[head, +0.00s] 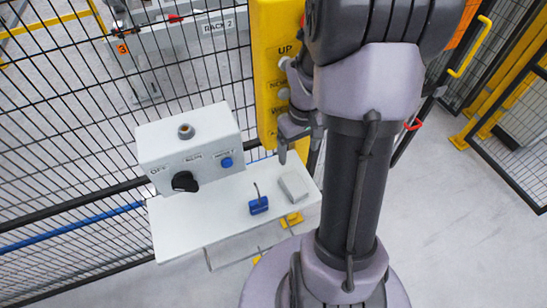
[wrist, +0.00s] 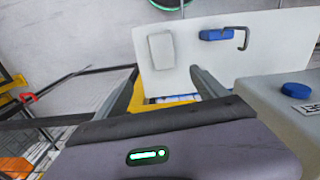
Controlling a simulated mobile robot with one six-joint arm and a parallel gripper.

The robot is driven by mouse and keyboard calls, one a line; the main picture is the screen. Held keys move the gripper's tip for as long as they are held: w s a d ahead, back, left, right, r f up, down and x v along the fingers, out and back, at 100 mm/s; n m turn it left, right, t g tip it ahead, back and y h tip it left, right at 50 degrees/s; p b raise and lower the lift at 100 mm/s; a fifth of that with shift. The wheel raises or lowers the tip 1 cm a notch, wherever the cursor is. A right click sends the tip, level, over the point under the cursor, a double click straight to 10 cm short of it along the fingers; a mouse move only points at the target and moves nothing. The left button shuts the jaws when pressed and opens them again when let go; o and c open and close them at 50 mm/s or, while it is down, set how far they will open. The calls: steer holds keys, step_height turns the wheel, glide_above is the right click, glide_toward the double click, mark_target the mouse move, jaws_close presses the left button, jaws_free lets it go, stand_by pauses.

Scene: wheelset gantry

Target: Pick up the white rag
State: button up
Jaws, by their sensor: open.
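The white rag (head: 294,186) is a small pale folded block lying flat on the white shelf (head: 222,218), near its right end. It also shows in the wrist view (wrist: 161,48), beyond my fingertips. My gripper (head: 300,143) is open and empty. It hangs above and behind the rag in the head view, beside the yellow post and apart from the rag. In the wrist view its two fingers (wrist: 163,78) stand wide apart, with the rag ahead of the gap.
A blue padlock (head: 258,205) with a raised shackle lies left of the rag. A control box (head: 190,150) with a black knob and blue button stands at the shelf's back left. The yellow post (head: 268,75) and mesh fence (head: 60,130) stand behind.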

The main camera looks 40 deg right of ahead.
steer(key=b, duration=0.4)
glide_above(294, 183)
steer(key=f, duration=1.1)
steer(key=shift+w+d+f, duration=0.1)
steer(key=shift+d, duration=0.2)
steer(key=f+b, duration=0.2)
steer(key=f, duration=0.1)
steer(key=f+b, duration=0.1)
steer(key=f, duration=0.1)
steer(key=shift+s+a, duration=0.2)
steer(key=shift+a, duration=0.15)
steer(key=shift+f, duration=0.35)
steer(key=shift+r, duration=0.2)
steer(key=shift+c, duration=0.2)
steer(key=c, duration=1.4)
